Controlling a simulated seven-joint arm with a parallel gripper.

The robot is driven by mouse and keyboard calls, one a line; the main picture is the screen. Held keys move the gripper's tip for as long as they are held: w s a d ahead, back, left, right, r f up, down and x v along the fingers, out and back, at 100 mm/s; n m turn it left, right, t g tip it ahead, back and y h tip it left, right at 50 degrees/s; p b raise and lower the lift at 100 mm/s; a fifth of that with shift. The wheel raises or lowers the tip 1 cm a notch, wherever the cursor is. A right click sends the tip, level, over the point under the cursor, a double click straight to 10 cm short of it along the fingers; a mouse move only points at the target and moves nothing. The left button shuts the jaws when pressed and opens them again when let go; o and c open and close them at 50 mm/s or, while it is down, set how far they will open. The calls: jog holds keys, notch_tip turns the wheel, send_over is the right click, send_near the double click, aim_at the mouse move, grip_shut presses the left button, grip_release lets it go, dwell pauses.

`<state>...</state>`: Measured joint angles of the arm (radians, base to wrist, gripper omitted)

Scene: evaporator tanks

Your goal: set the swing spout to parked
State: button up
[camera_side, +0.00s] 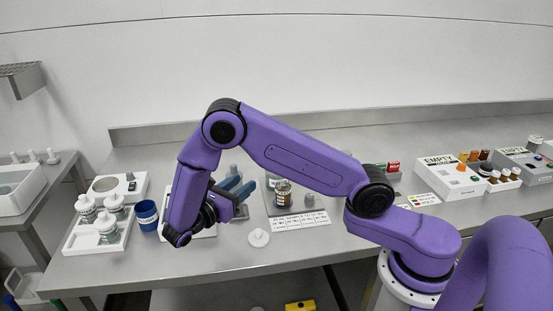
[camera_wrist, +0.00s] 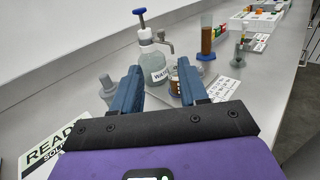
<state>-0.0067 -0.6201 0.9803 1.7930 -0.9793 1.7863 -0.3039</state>
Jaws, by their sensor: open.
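In the wrist view a clear bottle (camera_wrist: 152,66) with a label stands upright ahead, topped by a blue-handled plunger (camera_wrist: 140,16). A grey swing spout (camera_wrist: 164,40) comes off its top and points to the right, with its end bent down. My gripper (camera_wrist: 159,68) is open and empty, its two blue fingers spread on either side of the bottle in the picture, apparently short of it. In the side view my gripper (camera_side: 241,186) is above the bench and points right. The bottle and spout cannot be made out there, probably behind my arm.
A brown bottle (camera_side: 283,192) stands right of my gripper, behind a printed card (camera_side: 300,221). A white round lid (camera_side: 258,238) lies in front. A blue cup (camera_side: 147,215) and a tray of jars (camera_side: 101,238) are left. A brown cylinder (camera_wrist: 207,40) stands beyond the spout.

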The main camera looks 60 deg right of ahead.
jog(key=d, duration=1.6)
jog(key=shift+d, duration=0.3)
grip_shut()
